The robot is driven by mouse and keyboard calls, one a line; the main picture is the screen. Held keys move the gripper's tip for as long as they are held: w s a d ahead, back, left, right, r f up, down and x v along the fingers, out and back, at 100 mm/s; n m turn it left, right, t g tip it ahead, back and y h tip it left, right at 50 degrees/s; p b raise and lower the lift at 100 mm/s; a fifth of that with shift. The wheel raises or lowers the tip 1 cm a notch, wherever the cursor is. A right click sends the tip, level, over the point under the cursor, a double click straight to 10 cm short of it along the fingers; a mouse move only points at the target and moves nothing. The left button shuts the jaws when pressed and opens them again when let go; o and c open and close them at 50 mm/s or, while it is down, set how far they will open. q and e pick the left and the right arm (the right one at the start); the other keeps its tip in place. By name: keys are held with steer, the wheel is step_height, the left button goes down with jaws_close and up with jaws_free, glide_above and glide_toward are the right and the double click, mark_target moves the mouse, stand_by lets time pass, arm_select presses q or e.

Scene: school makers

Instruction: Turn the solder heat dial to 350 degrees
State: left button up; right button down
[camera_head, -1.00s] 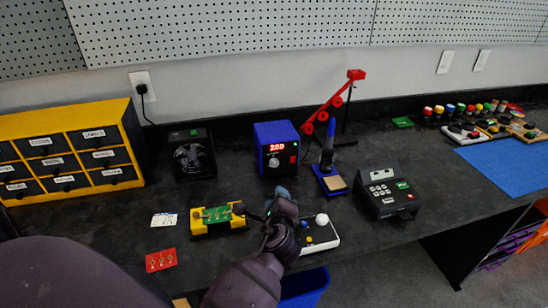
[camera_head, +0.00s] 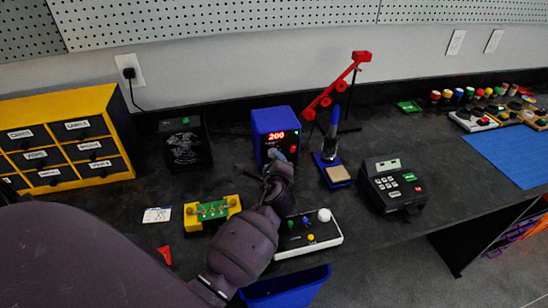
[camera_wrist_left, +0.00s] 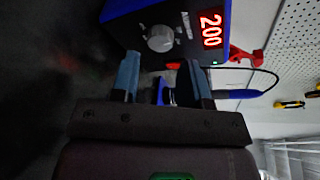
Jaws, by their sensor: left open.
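The blue solder station (camera_head: 272,118) stands at the back of the bench. Its red display reads 200 in the head view and in the wrist view (camera_wrist_left: 210,30). The round grey heat dial (camera_wrist_left: 160,38) sits on the front panel beside the display in the wrist view; my gripper largely covers that spot in the head view. My left gripper (camera_head: 278,160) is just in front of the station's lower front. In the wrist view its two blue-grey fingers (camera_wrist_left: 164,72) are apart and empty, with the dial beyond their tips. My right gripper is not in view.
The soldering iron stand (camera_head: 334,172) is right of the station, with a black keypad box (camera_head: 393,186) beyond. A black fan box (camera_head: 185,142) stands left. A yellow circuit holder (camera_head: 192,219) and a white control box (camera_head: 320,243) flank my arm. Bare bench lies between.

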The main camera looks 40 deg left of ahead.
arm_select(q)
steer(key=shift+x, duration=2)
steer(key=c, duration=0.6)
